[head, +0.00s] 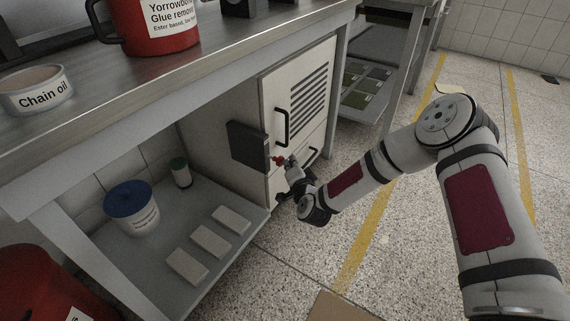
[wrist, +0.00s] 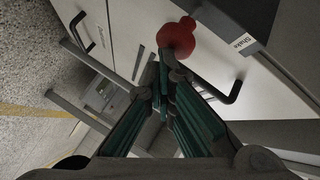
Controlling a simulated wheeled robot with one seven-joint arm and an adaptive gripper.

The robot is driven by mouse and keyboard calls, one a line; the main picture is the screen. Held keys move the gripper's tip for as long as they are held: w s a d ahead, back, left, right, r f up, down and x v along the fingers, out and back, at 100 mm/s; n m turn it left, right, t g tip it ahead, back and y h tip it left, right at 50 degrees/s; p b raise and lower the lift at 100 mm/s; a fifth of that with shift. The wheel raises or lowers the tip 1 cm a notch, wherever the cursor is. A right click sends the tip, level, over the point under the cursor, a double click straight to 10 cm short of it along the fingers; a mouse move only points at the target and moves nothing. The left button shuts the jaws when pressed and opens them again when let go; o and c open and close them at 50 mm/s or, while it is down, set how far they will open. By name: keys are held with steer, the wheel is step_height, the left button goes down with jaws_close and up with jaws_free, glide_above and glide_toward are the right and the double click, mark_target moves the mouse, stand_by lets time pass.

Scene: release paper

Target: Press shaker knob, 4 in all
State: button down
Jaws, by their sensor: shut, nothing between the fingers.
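The shaker knob (wrist: 177,37) is a red rounded knob on the side of a dark box (wrist: 240,22) labelled "Shake". In the head view the red knob (head: 278,161) is small and sits at the right of the dark box (head: 248,146) on the white cabinet front. My gripper (head: 292,165) is just right of the knob in the head view. In the wrist view my gripper (wrist: 163,58) is shut and empty, with its fingertips right at the knob's lower edge. I cannot tell whether they touch it.
The white cabinet (head: 300,65) has black handles (head: 282,127) near my gripper. A lower shelf to the left holds a blue-lidded tub (head: 131,208) and several pale blocks (head: 210,241). The metal tabletop (head: 130,75) is above. Speckled floor lies open at the right.

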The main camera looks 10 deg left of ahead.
steer(key=shift+w+a+b, duration=0.25)
steer(key=shift+a+b, duration=0.05)
steer(key=shift+a, duration=0.55)
stand_by(0.6)
steer(key=shift+d, duration=0.1)
steer(key=shift+s+d, duration=0.35)
steer(key=shift+d, duration=0.55)
steer(key=shift+s+d, duration=0.3)
steer(key=shift+d, duration=0.55)
steer(key=shift+d, duration=0.1)
steer(key=shift+s+d+b, duration=0.1)
steer(key=shift+s+d, duration=0.2)
steer(key=shift+d, duration=0.45)
steer(key=shift+s+d+b, duration=0.1)
steer(key=shift+s+d, duration=0.15)
steer(key=shift+d, duration=0.55)
steer(key=shift+s+d+b, duration=0.1)
steer(key=shift+s+d, duration=0.2)
steer(key=shift+d, duration=0.45)
